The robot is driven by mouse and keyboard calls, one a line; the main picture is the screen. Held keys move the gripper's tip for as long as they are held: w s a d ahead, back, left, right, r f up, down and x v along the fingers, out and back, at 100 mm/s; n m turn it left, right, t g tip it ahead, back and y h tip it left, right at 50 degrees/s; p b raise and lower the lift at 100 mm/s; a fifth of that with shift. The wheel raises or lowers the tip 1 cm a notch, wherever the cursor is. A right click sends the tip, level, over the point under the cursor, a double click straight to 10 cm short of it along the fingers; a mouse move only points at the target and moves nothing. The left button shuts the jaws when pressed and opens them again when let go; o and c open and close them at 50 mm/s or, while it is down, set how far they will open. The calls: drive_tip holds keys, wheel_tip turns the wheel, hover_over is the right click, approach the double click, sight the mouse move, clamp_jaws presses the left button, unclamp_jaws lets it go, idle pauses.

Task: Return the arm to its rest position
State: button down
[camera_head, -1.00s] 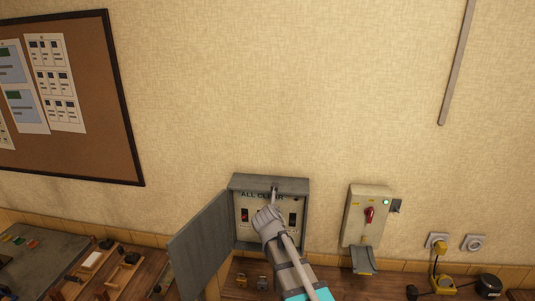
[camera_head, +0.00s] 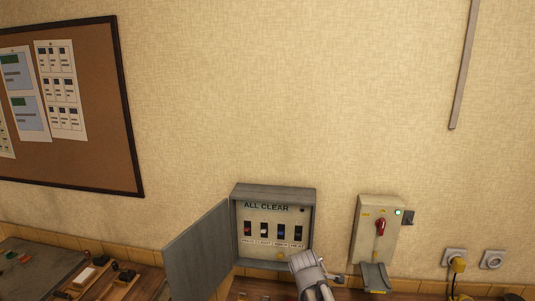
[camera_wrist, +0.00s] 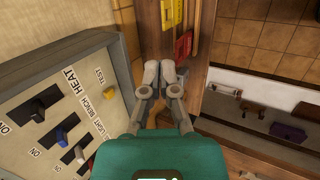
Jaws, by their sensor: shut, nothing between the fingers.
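My gripper (camera_wrist: 160,72) is shut and empty in the wrist view, its two pale fingertips together. In the head view, part of my grey arm (camera_head: 307,268) shows at the lower right of an open grey switch box (camera_head: 276,188), covering its bottom right corner. The box is on the wall with its door (camera_head: 200,250) swung out to the left. Its panel reads ALL CLEAR above a row of several switches. In the wrist view the switch panel (camera_wrist: 45,120) lies left of my gripper, apart from it, with labels such as HEAT, LIGHT, BENCH and TEST.
A beige wall unit (camera_head: 368,235) with a red handle (camera_head: 380,227) and lit green lamp hangs to the right. Sockets (camera_head: 455,257) with a yellow plug are farther right. A cluttered bench (camera_head: 30,262) is at lower left.

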drive_tip(key=s+d+f+m+g+y+b, duration=0.2)
drive_tip(key=s+f+m+g+b, duration=0.3)
drive_tip(key=s+f+m+b, duration=0.3)
drive_tip(key=s+d+f+m, duration=0.1)
drive_tip(key=s+f+m, duration=0.2)
drive_tip(key=s+m, duration=0.2)
drive_tip(key=shift+s+f+m+g+y, duration=0.2)
drive_tip(key=shift+f+m+g+y, duration=0.15)
drive_tip(key=shift+m, duration=0.95)
